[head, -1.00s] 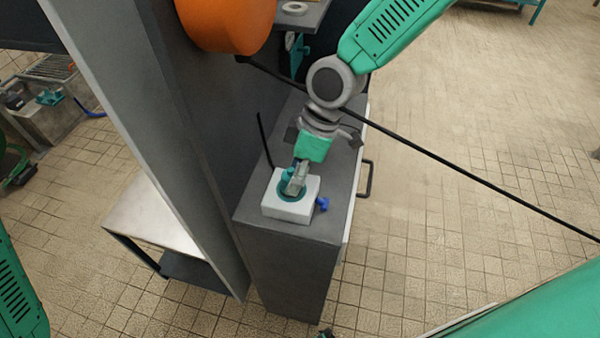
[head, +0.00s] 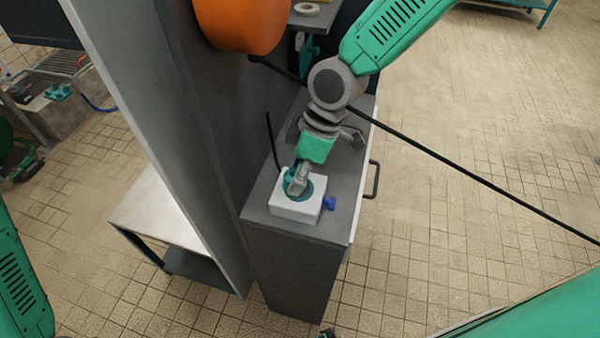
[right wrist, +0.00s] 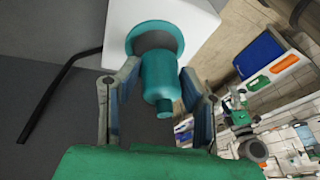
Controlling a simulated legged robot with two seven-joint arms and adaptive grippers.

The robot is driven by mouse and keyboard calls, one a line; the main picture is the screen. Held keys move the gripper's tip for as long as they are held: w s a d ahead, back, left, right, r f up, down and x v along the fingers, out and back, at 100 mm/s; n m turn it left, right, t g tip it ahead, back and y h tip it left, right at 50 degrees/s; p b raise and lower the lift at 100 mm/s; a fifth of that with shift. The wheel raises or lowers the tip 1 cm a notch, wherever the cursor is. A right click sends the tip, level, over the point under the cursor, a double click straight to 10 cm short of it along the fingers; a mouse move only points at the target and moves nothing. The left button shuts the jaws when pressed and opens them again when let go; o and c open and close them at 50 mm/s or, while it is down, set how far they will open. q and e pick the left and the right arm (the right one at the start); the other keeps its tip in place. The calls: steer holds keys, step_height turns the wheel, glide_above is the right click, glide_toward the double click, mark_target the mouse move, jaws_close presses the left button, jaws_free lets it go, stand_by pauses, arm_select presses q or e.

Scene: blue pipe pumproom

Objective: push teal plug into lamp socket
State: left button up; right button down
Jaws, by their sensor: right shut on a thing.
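The teal plug (right wrist: 158,82) is between the fingers of my right gripper (right wrist: 160,72), which is shut on it. The lamp socket shows as a teal ring (right wrist: 130,28) with a dark grey middle on a white box. The plug's far end overlaps that dark middle in the right wrist view; I cannot tell how deep it sits. In the head view my right gripper (head: 297,186) is down at the teal ring (head: 311,188) on the white box (head: 293,211) and hides part of it. My left gripper is out of view.
The box stands on a dark grey cabinet (head: 295,260) with a blue piece (head: 328,203) at its right side. A black rod (head: 480,180) crosses behind it. A grey panel and an orange round body (head: 240,22) rise to the left. Open tiled floor lies right.

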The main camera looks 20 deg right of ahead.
steer(key=shift+a, duration=0.1)
steer(key=shift+d+f, duration=0.15)
steer(key=shift+d, duration=0.55)
steer(key=shift+a+f, duration=0.35)
steer(key=shift+a, duration=0.25)
steer(key=shift+d+f, duration=0.35)
arm_select(q)
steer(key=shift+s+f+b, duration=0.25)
steer(key=shift+b, duration=0.05)
arm_select(e)
steer(key=shift+s+f, duration=0.3)
steer(key=c, duration=1.1)
jaws_free()
steer(key=shift+o, duration=0.7)
steer(key=shift+f, duration=0.1)
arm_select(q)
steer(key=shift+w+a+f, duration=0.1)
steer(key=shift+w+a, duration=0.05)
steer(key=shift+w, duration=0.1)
arm_select(e)
steer(key=shift+w+a, duration=0.1)
steer(key=shift+w, duration=0.15)
